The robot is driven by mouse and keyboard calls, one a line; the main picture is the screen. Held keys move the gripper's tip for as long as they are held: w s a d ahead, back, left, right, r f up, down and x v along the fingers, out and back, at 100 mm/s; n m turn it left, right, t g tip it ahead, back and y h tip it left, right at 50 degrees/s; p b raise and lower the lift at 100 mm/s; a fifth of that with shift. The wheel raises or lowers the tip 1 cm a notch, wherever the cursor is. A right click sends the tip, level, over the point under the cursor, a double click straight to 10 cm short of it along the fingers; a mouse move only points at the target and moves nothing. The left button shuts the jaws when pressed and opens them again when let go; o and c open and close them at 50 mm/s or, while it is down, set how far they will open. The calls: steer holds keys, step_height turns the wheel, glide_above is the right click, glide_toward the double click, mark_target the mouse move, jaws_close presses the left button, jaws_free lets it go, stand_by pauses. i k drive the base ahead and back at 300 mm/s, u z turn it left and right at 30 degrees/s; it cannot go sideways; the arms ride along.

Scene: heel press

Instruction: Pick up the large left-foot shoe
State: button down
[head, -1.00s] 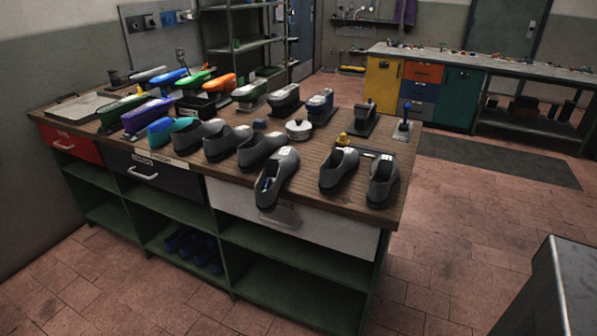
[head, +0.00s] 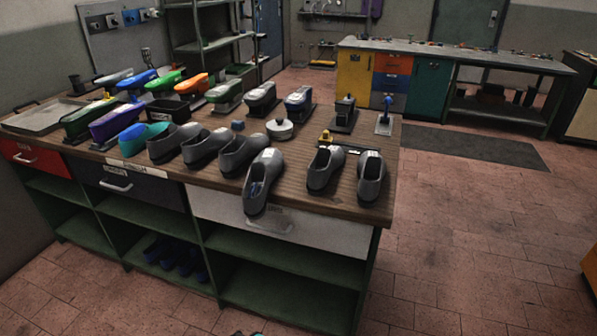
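Several grey shoes stand along the front edge of the wooden workbench (head: 302,196). From left to right I see a first shoe (head: 172,146), a second (head: 205,149) and a third (head: 241,156) close together. A shoe (head: 262,183) with blue inside points toward the front edge. I cannot tell from here which is the large left-foot one. My gripper is not in view.
Coloured shoe forms (head: 117,121), a dark box (head: 168,110) and a round white lidded pot (head: 280,129) stand behind the shoes. Below are drawers (head: 128,185) and open shelves (head: 285,281).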

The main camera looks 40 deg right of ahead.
mark_target(266, 167)
steer(key=z, duration=0.8)
steer(key=k, duration=1.05)
steer(key=i, duration=0.95)
steer(key=z, duration=0.05)
